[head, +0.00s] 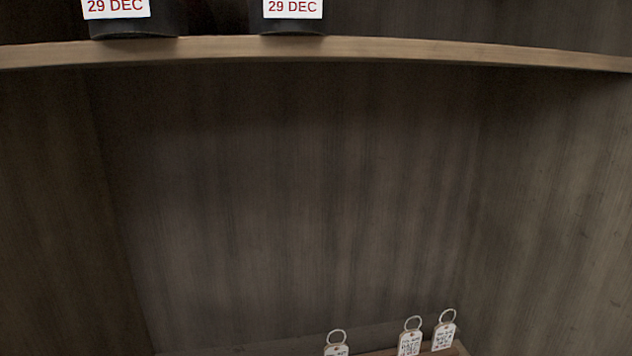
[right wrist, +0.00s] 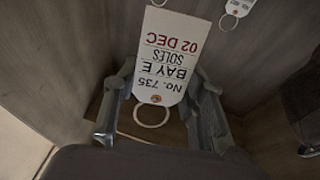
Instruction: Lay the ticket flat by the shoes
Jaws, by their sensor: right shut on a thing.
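The ticket (right wrist: 168,60) is a white tag with a ring, reading No. 735, BAY E, SOLES, 02 DEC, upside down in the right wrist view. My right gripper (right wrist: 165,75) is shut on it, one finger on each side, the ring toward the palm. The right gripper does not show in the head view. My left gripper is in neither view. No shoes can be clearly made out. A dark object (right wrist: 304,100) is cut off at the right edge of the wrist view, and I cannot tell what it is.
In the head view, a wooden shelf (head: 400,49) carries two dark items (head: 135,28) (head: 292,26) labelled 29 DEC, their tops cut off. Several ringed tags (head: 444,336) stand along the bottom edge. Another tag (right wrist: 238,7) shows in the wrist view. Wooden walls enclose the bay.

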